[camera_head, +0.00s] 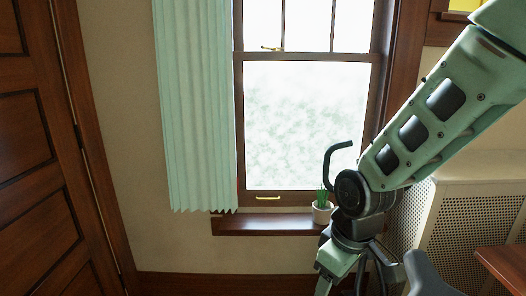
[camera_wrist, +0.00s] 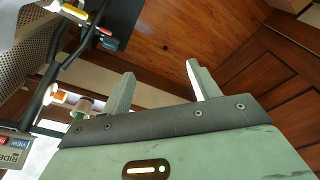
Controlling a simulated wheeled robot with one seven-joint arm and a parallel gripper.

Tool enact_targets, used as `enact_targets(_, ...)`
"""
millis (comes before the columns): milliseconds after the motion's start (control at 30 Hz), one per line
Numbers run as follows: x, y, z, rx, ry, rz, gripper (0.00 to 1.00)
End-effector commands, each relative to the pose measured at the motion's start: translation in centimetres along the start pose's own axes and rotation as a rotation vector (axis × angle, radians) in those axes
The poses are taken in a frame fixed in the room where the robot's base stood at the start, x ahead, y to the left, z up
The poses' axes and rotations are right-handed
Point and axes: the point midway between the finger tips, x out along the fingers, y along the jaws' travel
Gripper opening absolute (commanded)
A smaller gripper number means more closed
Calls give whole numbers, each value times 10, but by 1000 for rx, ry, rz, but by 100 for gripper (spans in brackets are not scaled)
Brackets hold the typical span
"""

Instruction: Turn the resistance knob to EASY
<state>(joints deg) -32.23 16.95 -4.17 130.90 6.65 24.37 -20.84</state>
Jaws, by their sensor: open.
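My gripper (camera_wrist: 163,92) is open in the wrist view, its two pale green fingers wide apart with nothing between them. In the head view its end is low in the picture, in front of the window sill, and partly cut off by the bottom edge. I cannot pick out the resistance knob or an EASY mark in either view. A small panel with the letters RIDE (camera_wrist: 14,155) shows at the lower left of the wrist view, beside dark bars (camera_wrist: 55,75). A black bent bar (camera_head: 334,158) stands behind my arm in the head view.
A potted plant (camera_head: 322,210) stands on the window sill (camera_head: 265,225), close to my arm. A perforated radiator cover (camera_head: 470,215) and a wooden surface (camera_head: 503,262) are at the right. A green curtain (camera_head: 193,110) and a wooden door (camera_head: 45,150) are at the left.

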Motion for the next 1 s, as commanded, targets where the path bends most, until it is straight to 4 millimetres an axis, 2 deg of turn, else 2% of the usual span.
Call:
enact_targets(33,-25,-23,14,17,-3,-33,61)
enact_targets(100,-48,-51,35,39,-21,-62,61)
enact_targets(200,-72,-80,66,61,-52,-73,61)
enact_targets(300,-86,-97,92,76,-81,-63,61)
enact_targets(400,-93,-105,109,87,-99,-49,61)
enact_targets(500,-95,-109,116,92,-107,-42,61)
enact_targets(1000,-95,-109,116,92,-108,-42,61)
